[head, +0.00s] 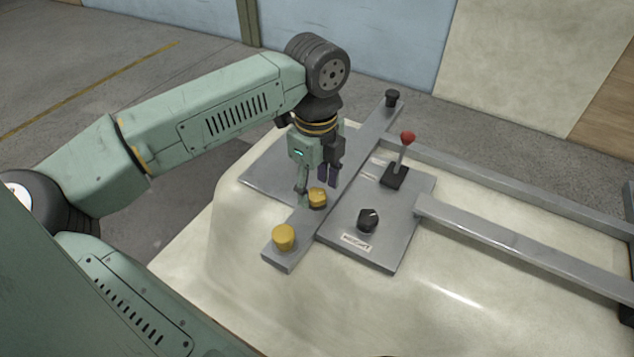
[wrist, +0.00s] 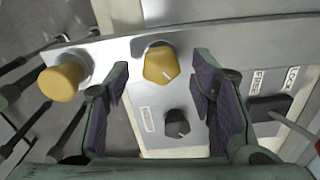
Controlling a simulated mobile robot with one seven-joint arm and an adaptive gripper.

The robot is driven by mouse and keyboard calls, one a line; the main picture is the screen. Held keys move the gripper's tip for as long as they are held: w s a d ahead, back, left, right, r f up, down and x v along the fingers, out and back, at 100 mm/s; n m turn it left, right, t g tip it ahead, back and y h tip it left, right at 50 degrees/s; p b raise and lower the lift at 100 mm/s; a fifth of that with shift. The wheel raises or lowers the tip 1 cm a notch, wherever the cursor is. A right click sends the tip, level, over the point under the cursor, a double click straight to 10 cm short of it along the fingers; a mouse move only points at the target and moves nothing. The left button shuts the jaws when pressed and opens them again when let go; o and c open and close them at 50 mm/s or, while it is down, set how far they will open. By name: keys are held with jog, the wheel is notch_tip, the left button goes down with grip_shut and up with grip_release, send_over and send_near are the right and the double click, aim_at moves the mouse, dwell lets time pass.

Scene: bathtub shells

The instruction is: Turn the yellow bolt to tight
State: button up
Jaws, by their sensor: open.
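The yellow bolt (head: 317,198) has a faceted head and sits on the grey metal bar. In the wrist view its head (wrist: 160,64) shows a short pale line across its lower right part. My gripper (head: 316,187) points down over it. In the wrist view my gripper (wrist: 162,65) is open, with one dark-padded finger on each side of the bolt head and gaps between. I cannot tell how far down the fingertips reach beside the head. Nothing is held.
A round yellow knob (head: 284,236) stands at the bar's near end (head: 278,259). A black knob (head: 368,220) and a red-tipped lever (head: 407,139) stand on the grey plate (head: 395,250). A black knob (head: 392,98) tops the bar's far end. Rails (head: 520,246) extend right.

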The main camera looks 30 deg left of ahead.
jog(key=shift+f, duration=0.6)
jog(key=c, duration=1.1)
